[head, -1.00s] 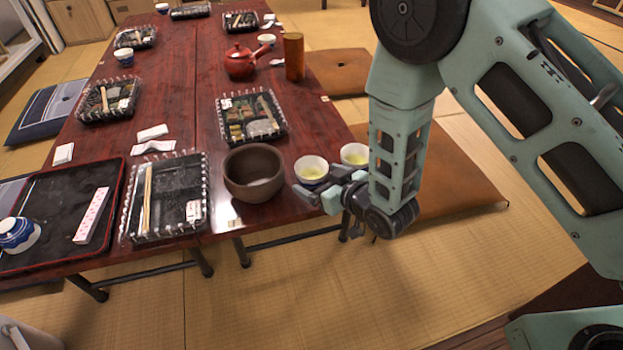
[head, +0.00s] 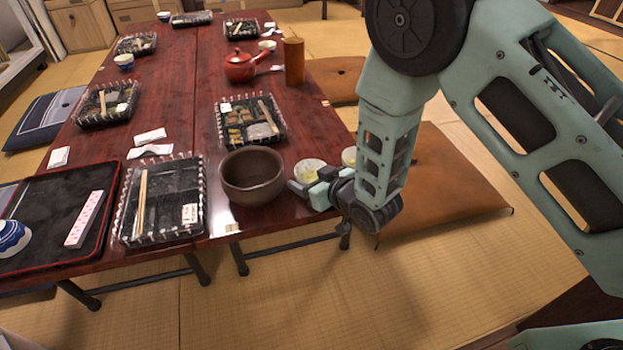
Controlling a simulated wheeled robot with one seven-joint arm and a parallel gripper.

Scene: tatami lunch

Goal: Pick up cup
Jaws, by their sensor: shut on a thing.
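A small cup (head: 307,166) with pale yellow-green tea shows at the near right corner of the red table, just right of a brown bowl. My gripper (head: 310,186) is at this cup and shut on it, its fingers hiding the cup's lower part. I cannot tell whether the cup touches the table. A second similar cup (head: 349,156) stands close by on the right, partly hidden behind my arm. Another cup, blue and white (head: 12,237), is at the left edge on a black tray.
The brown bowl (head: 252,176) stands close to the left of my gripper. Lunch boxes (head: 163,205), a red teapot (head: 240,66) and a brown cylinder (head: 293,62) are on the table (head: 185,95). A brown cushion (head: 450,185) lies on the floor at right.

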